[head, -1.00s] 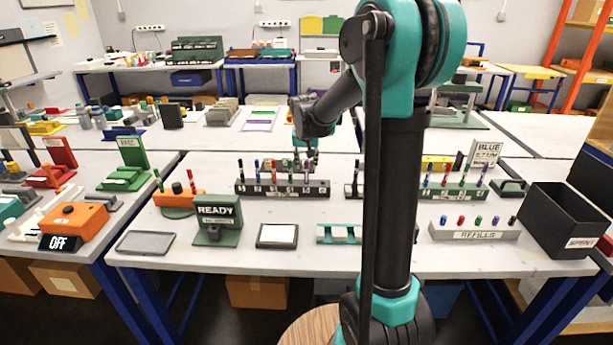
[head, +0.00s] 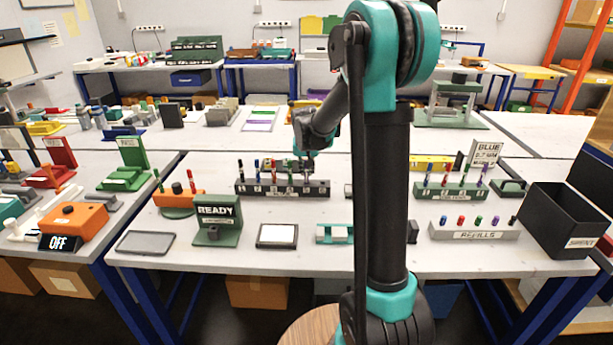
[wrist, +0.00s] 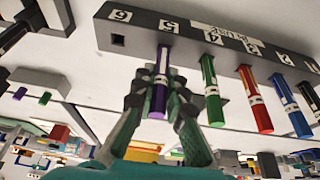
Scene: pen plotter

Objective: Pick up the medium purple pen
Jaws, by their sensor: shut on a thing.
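The purple pen (wrist: 161,66) stands in the slot marked 5 of a dark grey numbered rack (wrist: 135,28), which looks upside down in the wrist view. My gripper (wrist: 160,95) is shut on the pen, with one finger on each side. The pen's lower end is still at the slot. In the head view the rack (head: 282,190) is at mid-table, and my gripper (head: 305,165) is over its right part, largely hiding the pen.
A green pen (wrist: 210,88) stands close beside my fingers, then a red pen (wrist: 255,98) and a blue pen (wrist: 285,98). The slot marked 6 (wrist: 118,40) is empty. A green rack (head: 450,194) with more pens stands to the right, near a black bin (head: 565,220).

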